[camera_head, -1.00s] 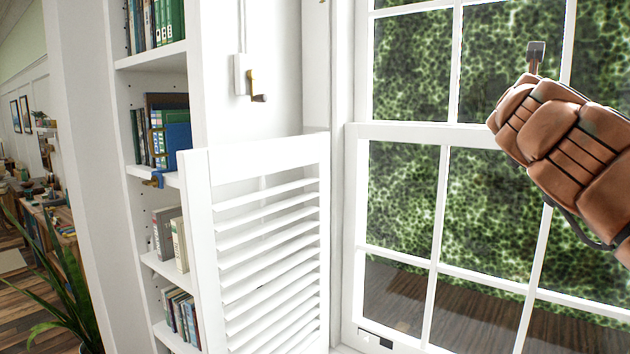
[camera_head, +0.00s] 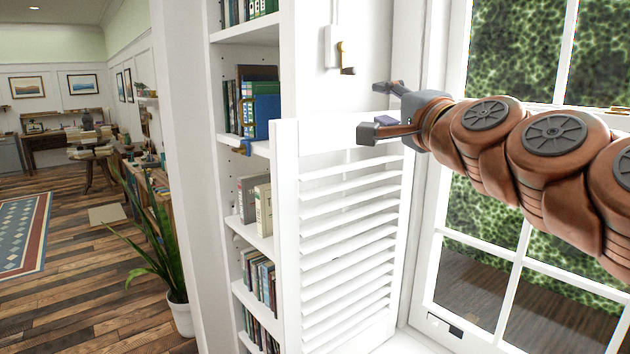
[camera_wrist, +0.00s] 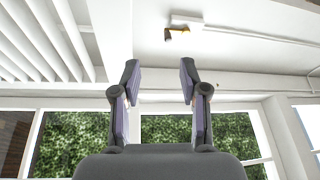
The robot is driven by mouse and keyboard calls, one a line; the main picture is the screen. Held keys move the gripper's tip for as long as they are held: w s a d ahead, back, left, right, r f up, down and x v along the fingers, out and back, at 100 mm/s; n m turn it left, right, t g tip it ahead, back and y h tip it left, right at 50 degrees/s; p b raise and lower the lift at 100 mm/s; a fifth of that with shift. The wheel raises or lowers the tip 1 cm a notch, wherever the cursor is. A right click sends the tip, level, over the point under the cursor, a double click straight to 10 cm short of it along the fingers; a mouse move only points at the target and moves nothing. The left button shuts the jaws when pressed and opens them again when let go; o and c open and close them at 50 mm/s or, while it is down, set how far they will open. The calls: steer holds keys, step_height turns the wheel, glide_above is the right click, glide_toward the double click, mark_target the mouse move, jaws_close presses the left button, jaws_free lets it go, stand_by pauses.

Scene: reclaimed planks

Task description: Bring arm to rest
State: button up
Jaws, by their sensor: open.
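My gripper (camera_head: 376,110) is at the end of my brown, padded arm, which reaches in from the right in the head view. Its two fingers point left and are spread apart with nothing between them. It appears in front of the upper part of the white louvred shutter (camera_head: 350,235); I cannot tell the gap. In the wrist view my gripper (camera_wrist: 158,85) is also open and empty, with a white ledge and the window behind it.
A white bookshelf (camera_head: 229,185) stands left of the shutter. A window (camera_head: 480,215) is at right. A potted plant (camera_head: 180,310) and open wooden floor lie left.

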steer(key=s+a+f+n+g, duration=0.2)
steer(key=s+f+n+g, duration=0.1)
steer(key=f, duration=0.6)
steer(key=s+a+f+n+g, duration=0.2)
steer(key=f+n+g, duration=0.15)
steer(key=f, duration=0.65)
steer(key=s+a+f+n+g, duration=0.1)
steer(key=s+f+n+g, duration=0.2)
steer(key=f, duration=0.6)
steer(key=s+d+f+n+g+h, duration=0.1)
steer(key=s+d+f+g+h, duration=0.2)
steer(key=s+f, duration=0.6)
steer(key=s+d+f+n+g+h, duration=0.2)
steer(key=s+d+f+g+h, duration=0.1)
steer(key=s+d+f+g, duration=0.4)
steer(key=s+d+f, duration=0.1)
steer(key=s+f, duration=0.2)
steer(key=s, duration=0.3)
steer(key=shift+s+g, duration=0.35)
steer(key=shift+s, duration=0.05)
steer(key=shift+d+f, duration=0.1)
